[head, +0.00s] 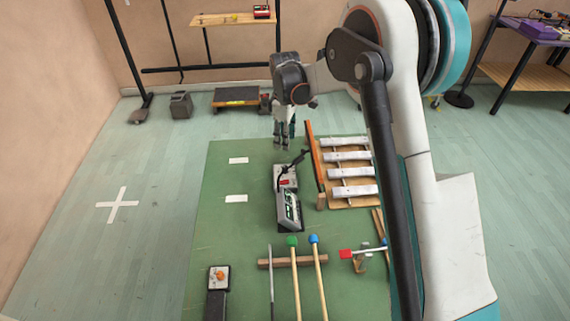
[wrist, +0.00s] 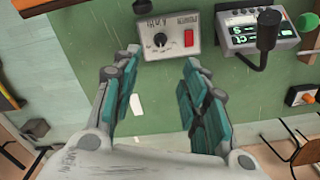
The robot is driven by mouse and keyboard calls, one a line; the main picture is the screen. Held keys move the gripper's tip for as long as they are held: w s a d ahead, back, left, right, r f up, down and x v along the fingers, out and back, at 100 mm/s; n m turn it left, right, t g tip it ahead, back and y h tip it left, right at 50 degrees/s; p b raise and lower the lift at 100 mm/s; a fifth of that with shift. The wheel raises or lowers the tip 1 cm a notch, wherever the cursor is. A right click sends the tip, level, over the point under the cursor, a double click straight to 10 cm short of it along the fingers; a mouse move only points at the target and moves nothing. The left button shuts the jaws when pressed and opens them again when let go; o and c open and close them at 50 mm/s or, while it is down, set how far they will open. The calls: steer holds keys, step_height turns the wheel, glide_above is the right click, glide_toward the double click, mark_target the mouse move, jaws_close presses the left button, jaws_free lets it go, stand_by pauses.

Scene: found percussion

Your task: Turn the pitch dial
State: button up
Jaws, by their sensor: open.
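A black round dial (wrist: 160,40) sits on the face of a small grey box (wrist: 172,52), beside a red switch (wrist: 188,38). The lettering above the dial is too small to read surely. The same box (head: 286,183) stands on the green table in the head view; its dial cannot be made out there. My gripper (wrist: 162,60) is open and empty, its two teal-padded fingers spread just short of the box, with the dial roughly between the fingertip lines. In the head view my gripper (head: 281,145) hangs above the table, beyond the box.
A grey device with green displays (wrist: 238,40) adjoins the box, with a black stalked piece (wrist: 268,32) rising beside it. A metal-bar xylophone (head: 348,172) stands right of the box. Mallets (head: 294,265) lie nearer.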

mark_target(285, 166)
step_height(285, 166, down, 14)
steer(key=b, duration=0.3)
steer(key=shift+r+b, duration=0.2)
steer(key=shift+b, duration=0.2)
jaws_close()
